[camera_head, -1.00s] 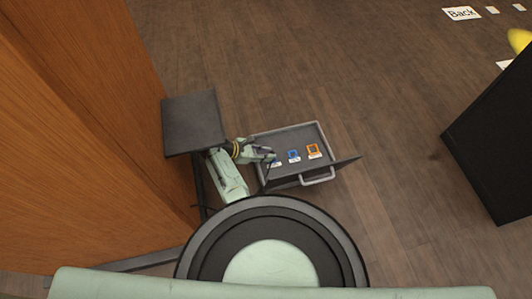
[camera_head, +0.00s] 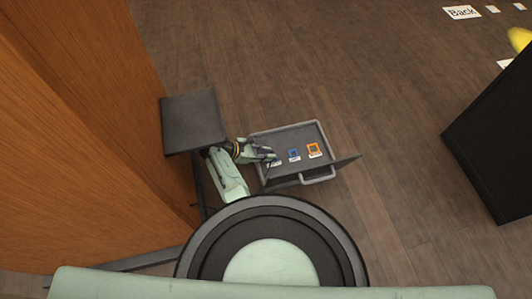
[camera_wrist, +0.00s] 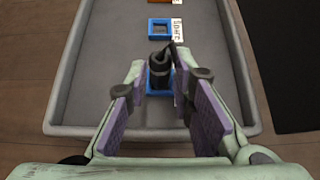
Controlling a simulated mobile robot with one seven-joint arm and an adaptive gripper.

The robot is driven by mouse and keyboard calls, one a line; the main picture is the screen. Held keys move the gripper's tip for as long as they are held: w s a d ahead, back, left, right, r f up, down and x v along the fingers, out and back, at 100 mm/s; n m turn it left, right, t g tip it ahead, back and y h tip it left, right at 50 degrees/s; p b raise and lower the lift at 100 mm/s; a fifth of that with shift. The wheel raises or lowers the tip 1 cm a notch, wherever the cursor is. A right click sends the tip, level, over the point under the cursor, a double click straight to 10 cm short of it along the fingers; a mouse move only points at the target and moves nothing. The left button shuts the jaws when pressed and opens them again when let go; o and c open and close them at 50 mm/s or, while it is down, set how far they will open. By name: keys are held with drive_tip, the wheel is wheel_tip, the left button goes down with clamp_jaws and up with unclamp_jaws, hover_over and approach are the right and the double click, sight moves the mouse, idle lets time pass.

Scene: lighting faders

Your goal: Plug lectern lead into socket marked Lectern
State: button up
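A black plug (camera_wrist: 159,72) stands upright at a blue square socket (camera_wrist: 166,94) in the wrist view, with a dark lead bending off its top to the right. Whether it is fully seated is hard to tell. The label beside this socket is mostly hidden by my right finger. My gripper (camera_wrist: 168,82) has its fingers apart, on either side of the plug's near side, with visible gaps to it. In the head view my gripper (camera_head: 268,154) reaches into the left part of a grey drawer-like tray (camera_head: 290,136), and the plug is not clear there.
A second blue socket (camera_wrist: 160,28) is empty, with a label that seems to read "Spare". An orange socket (camera_head: 313,149) lies farther right in the tray. The tray has raised walls and a handle (camera_head: 318,179). A dark box stands at right; a wooden panel is at left.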

drive_tip(key=o, duration=0.5)
drive_tip(key=v, duration=0.7)
drive_tip(key=shift+a, duration=0.2)
drive_tip(key=shift+r, duration=0.15)
